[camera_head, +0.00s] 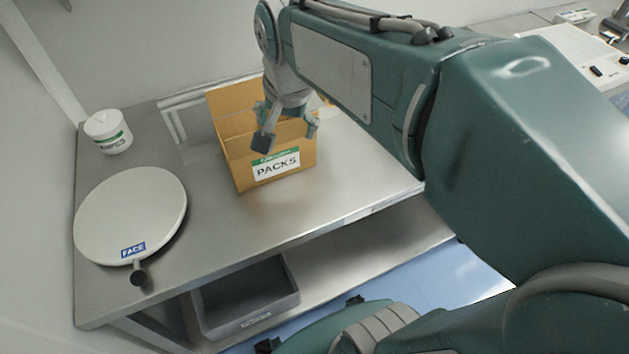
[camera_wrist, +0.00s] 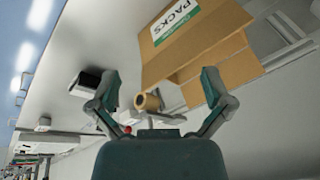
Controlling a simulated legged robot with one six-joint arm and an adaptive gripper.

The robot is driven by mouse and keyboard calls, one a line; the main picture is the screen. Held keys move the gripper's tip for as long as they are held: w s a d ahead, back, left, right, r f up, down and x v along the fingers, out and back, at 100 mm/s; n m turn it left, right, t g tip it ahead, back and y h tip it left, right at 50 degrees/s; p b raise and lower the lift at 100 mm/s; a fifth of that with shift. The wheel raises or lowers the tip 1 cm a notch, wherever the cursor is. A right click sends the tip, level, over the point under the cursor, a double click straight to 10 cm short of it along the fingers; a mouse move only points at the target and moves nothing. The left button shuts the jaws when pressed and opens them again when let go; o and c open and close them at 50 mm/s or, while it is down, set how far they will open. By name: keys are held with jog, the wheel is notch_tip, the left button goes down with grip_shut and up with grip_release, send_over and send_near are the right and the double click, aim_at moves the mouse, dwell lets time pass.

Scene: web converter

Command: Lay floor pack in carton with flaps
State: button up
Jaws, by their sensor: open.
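The brown carton (camera_head: 277,186) with a green and white PACKS label stands on the steel table, its back flap raised. It also shows at the upper right in the wrist view (camera_wrist: 215,60). My gripper (camera_head: 288,137) is open at the carton's upper part, its fingers overlapping the carton in the head view. In the wrist view my gripper (camera_wrist: 162,88) has its fingers spread wide with nothing held between them, and the right finger overlaps the carton's edge. I cannot tell whether it touches the carton. The carton's inside is mostly hidden. No floor pack can be made out.
A white tub (camera_head: 107,132) and a round disc labelled FACE (camera_head: 135,205) are on the steel table (camera_head: 220,225) at the left. A grey bin (camera_head: 245,295) sits below. A tan roll (camera_wrist: 148,102) shows beyond my fingers. Tabletop before the carton is clear.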

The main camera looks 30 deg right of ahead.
jog(key=s+f+n+t, duration=0.2)
jog(key=s+f+n, duration=0.1)
jog(key=s+n, duration=0.5)
jog(key=s, duration=0.3)
jog(key=shift+s+f, duration=0.2)
jog(key=shift+s, duration=0.2)
